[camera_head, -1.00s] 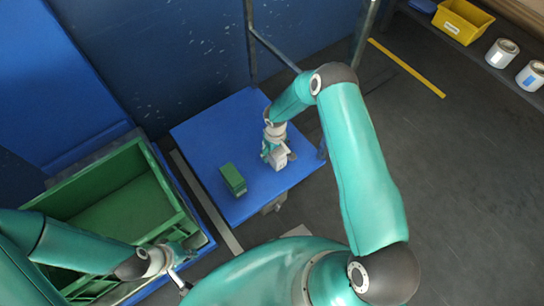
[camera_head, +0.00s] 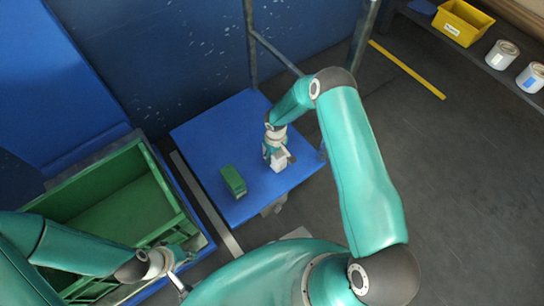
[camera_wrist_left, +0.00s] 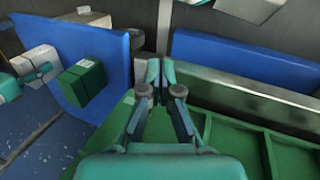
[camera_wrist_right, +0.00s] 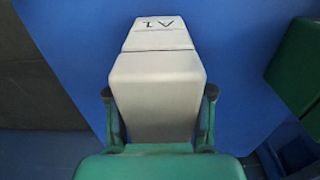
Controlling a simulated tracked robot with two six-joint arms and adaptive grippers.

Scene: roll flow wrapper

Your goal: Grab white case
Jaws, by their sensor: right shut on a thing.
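The white case (camera_head: 279,162) is at the right part of the blue tabletop (camera_head: 210,140) in the head view. My right gripper (camera_head: 271,151) is at it from above. In the right wrist view the pale case (camera_wrist_right: 158,90), marked "A1" at its far end, fills the space between the two fingers (camera_wrist_right: 160,105), one on each side. I cannot tell whether the case still touches the table. My left gripper (camera_head: 182,284) is empty, over the right edge of the green crate; in the left wrist view its fingertips (camera_wrist_left: 161,72) are close together.
A green case (camera_head: 233,180) stands on the table just left of the white one. The open green crate (camera_head: 185,205) is left of the table. A metal frame post (camera_head: 250,50) rises behind the table. A yellow bin (camera_head: 463,22) and white cans (camera_head: 501,54) are far right.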

